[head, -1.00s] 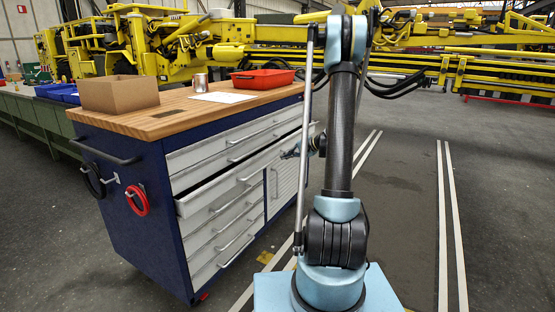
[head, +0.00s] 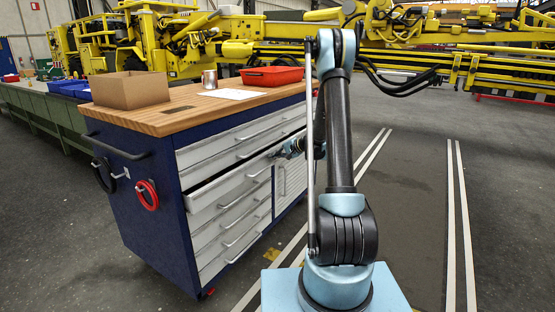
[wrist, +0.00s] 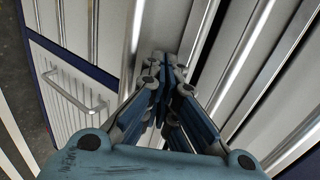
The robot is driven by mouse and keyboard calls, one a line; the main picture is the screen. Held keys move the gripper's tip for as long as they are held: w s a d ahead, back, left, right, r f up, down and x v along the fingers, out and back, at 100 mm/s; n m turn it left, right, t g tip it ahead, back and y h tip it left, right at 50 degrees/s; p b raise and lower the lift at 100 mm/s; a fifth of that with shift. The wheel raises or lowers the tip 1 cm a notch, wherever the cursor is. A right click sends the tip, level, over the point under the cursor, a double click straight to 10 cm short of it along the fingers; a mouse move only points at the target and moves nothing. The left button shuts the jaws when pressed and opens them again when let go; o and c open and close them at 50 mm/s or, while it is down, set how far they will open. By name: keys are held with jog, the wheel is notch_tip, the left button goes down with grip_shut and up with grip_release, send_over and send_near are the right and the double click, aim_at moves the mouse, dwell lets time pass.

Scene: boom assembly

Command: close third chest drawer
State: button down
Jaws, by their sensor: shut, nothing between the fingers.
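The blue chest has white drawers with silver handles. The third chest drawer (head: 226,193) stands partly out, its front ahead of the others and a dark gap along its top edge. My gripper (head: 279,154) is at the right end of this drawer, close to its front. In the wrist view my gripper's fingers (wrist: 168,62) are together, with nothing between them, among pale drawer fronts and silver bars. I cannot tell whether the fingertips touch the drawer. The other drawers look shut.
The wooden top (head: 190,112) carries a cardboard box (head: 129,90), a metal can (head: 209,79) and a red tray (head: 271,76). A red ring (head: 148,195) hangs on the chest's side. A cabinet door (head: 290,184) sits right of the lower drawers. Open floor (head: 405,200) lies to the right.

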aim_at(270, 151)
dwell(0.3)
jog(key=w+a, duration=0.1)
jog(key=a, duration=0.1)
jog(key=w+a, duration=0.1)
jog(key=a, duration=0.1)
jog(key=shift+w, duration=0.4)
jog(key=shift+w+a+r, duration=0.1)
jog(key=shift+w+a, duration=0.1)
